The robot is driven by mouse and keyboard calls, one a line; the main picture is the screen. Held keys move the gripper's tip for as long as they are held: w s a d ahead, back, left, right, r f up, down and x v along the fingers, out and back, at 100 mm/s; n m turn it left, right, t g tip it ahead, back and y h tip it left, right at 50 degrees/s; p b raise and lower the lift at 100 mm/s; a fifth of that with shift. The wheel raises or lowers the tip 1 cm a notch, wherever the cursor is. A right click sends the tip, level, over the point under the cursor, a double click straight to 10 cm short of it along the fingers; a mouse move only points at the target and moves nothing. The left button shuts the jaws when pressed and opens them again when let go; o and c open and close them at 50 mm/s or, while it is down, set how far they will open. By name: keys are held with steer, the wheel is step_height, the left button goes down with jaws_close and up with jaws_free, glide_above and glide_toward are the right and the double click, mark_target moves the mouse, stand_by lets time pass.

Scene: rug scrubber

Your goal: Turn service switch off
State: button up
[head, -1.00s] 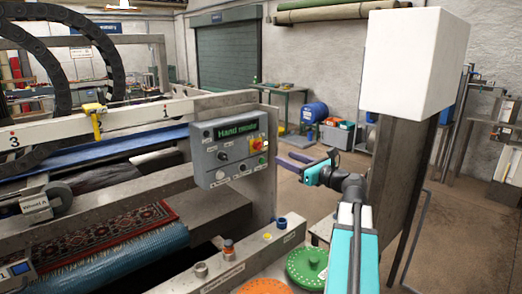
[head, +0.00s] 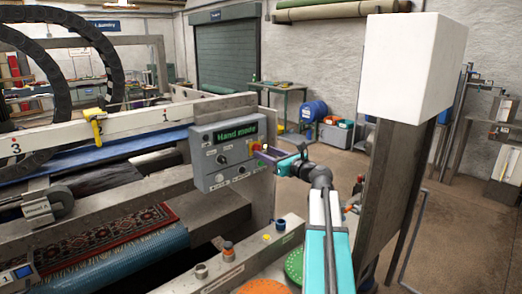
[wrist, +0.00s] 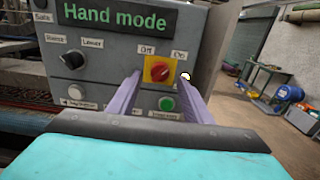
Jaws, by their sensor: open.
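The service switch is a red rotary knob on a yellow plate (wrist: 160,70), on the front of a grey control box (head: 208,172). Labels "Off" and "On" sit above its left and right sides. The knob's handle looks slanted towards the "On" side, but it is small. My gripper (wrist: 160,78) is open, its purple fingers pointing at the panel, with the knob showing between the fingertips. In the head view my gripper (head: 259,151) is at the box's right side and partly hides the switch. I cannot tell whether the fingers touch the panel.
The box's display (wrist: 117,17) reads "Hand mode". A green button (wrist: 166,103) lies just below the switch, between the fingers. A black knob (wrist: 73,60) and a white button (wrist: 75,91) are to the left. A white block on a post (head: 408,65) stands right of my arm.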

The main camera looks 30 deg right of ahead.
mark_target(258, 148)
steer(key=w, duration=0.3)
steer(key=shift+a, duration=0.2)
steer(key=shift+c, duration=0.2)
steer(key=c, duration=1)
